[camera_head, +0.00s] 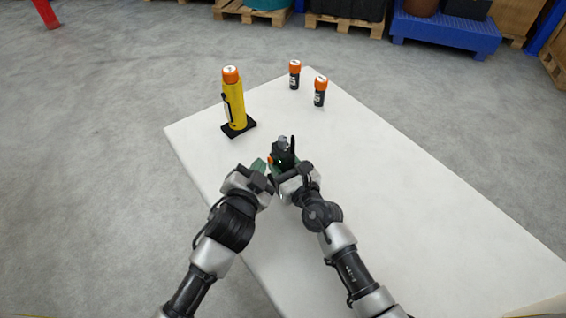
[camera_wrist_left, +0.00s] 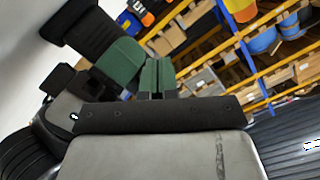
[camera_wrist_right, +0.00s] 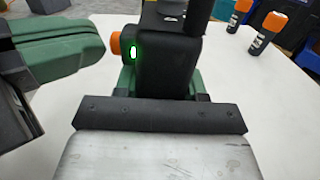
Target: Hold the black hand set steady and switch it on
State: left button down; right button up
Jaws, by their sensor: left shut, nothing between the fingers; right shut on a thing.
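The black hand set (camera_head: 283,157) is upright above the table, with a dark stub rising from its top. My right gripper (camera_head: 285,168) is shut on it. In the right wrist view the hand set (camera_wrist_right: 168,62) fills the space between the green fingers. An orange knob (camera_wrist_right: 116,43) sticks out from its left side, and a small green light (camera_wrist_right: 133,51) glows beside the knob. My left gripper (camera_head: 260,164) is shut and empty, just left of the hand set; its green fingers also show in the right wrist view (camera_wrist_right: 65,45), apart from the knob.
A yellow cylinder with an orange cap (camera_head: 234,100) stands on a black base at the table's far left. Two small black, orange-capped cylinders (camera_head: 295,75) (camera_head: 320,92) stand at the back. The right of the white table (camera_head: 420,215) is clear. Pallets lie beyond.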

pick_arm(q)
jog(key=shift+s+a, duration=0.15)
jog(key=shift+a, duration=0.15)
jog(key=s+a, duration=0.3)
jog(key=a, duration=0.2)
dwell(0.4)
pick_arm(e)
jog(key=o, duration=1.3)
jog(key=v, duration=1.2)
jog(key=shift+f, duration=0.1)
